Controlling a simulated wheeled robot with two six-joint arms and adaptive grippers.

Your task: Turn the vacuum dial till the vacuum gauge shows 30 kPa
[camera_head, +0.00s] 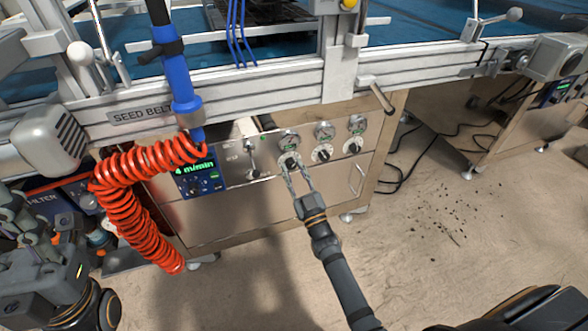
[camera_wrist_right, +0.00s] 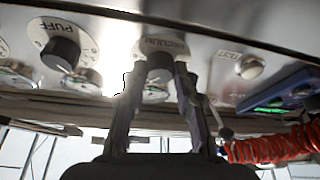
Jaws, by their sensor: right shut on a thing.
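The vacuum dial (camera_head: 290,161) is a dark knob on a round white scale plate, leftmost of three dials on the machine's front panel. In the right wrist view the dial (camera_wrist_right: 160,66) sits between the fingertips, under a partly hidden label. My right gripper (camera_head: 292,173) is shut on it, one finger on each side; it also shows in the right wrist view (camera_wrist_right: 160,78). The vacuum gauge (camera_head: 289,141) is the small round gauge directly above this dial. Its needle is too small to read.
Two more dials (camera_head: 322,153) (camera_head: 352,146) with gauges (camera_head: 324,132) stand to the right.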

